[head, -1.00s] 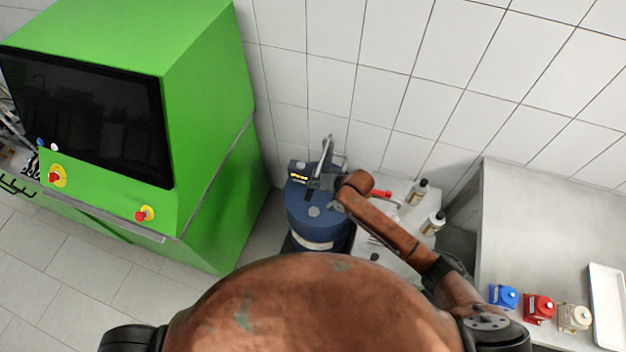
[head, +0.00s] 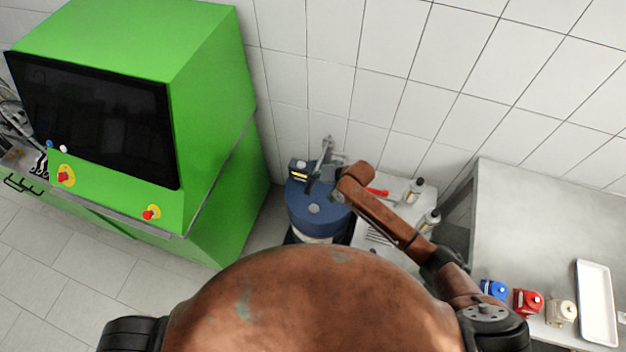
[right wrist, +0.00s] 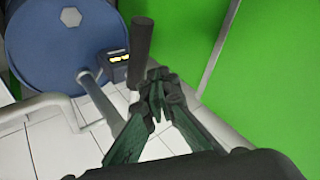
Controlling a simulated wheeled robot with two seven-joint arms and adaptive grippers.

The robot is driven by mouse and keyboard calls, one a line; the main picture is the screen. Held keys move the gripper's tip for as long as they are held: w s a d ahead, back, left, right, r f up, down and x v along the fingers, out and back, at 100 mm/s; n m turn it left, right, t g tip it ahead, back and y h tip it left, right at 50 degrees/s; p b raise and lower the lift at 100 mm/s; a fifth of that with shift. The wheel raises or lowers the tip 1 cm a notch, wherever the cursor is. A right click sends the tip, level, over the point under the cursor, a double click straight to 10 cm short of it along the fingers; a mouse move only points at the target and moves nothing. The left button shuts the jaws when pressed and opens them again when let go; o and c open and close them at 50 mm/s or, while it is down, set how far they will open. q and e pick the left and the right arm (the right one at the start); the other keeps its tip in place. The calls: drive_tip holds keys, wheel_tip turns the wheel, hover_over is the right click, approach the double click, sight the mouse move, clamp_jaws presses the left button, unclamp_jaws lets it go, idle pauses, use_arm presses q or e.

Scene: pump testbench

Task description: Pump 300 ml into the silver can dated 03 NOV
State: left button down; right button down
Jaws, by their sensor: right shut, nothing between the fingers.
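A blue drum (head: 318,218) stands by the wall in the head view, and its lid also fills the upper left of the right wrist view (right wrist: 70,45). A pump with a metal lever (head: 325,150) and a small yellow-lit display (head: 299,174) sits on it; the display shows in the right wrist view (right wrist: 120,57), too small to read. My right gripper (right wrist: 158,85) is shut and empty, beside the pump's black handle grip (right wrist: 142,38); I cannot tell whether they touch. No silver can with a readable date shows. My left gripper is out of view.
A green cabinet (head: 215,70) with a dark screen stands left of the drum. A pale stand with white bottles (head: 429,220) is right of it. Blue (head: 494,290), red (head: 528,302) and cream (head: 561,312) containers and a white tray (head: 597,300) rest on the right table (head: 540,220).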

idle(0.3)
wheel_tip(320, 180, up, 3)
drive_tip(key=p, duration=0.3)
drive_tip(key=shift+w, duration=0.1)
drive_tip(key=shift+w+r, duration=0.15)
drive_tip(key=shift+r, duration=0.85)
drive_tip(key=shift+d, duration=0.1)
